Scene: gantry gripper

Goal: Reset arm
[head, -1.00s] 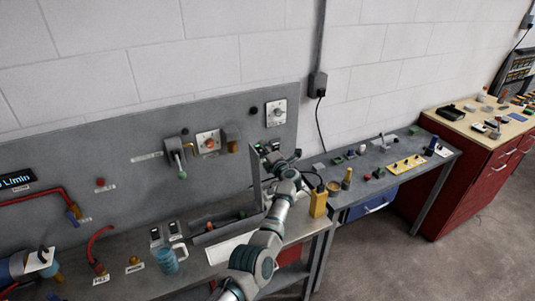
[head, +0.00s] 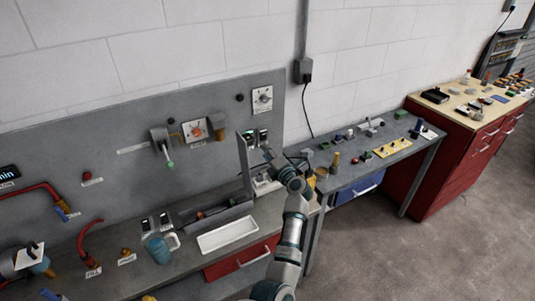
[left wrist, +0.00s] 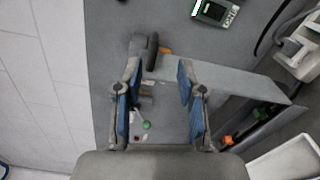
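My left gripper (head: 268,154) is in the middle of the head view, beside the upright grey plate (head: 245,165) on the bench. It shows small there, and its fingers are hard to make out. In the left wrist view the left gripper (left wrist: 157,100) is open, with two blue-padded fingers apart and nothing between them. My left arm crosses the bench front. My right gripper is not in view.
A blue mug (head: 157,248), a grey tray with small parts (head: 215,214) and a white tray (head: 228,235) are on the bench. A yellow item (head: 312,182) is partly hidden behind my arm. A second bench (head: 375,165) and red cabinet (head: 455,150) stand right. Open floor lies front right.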

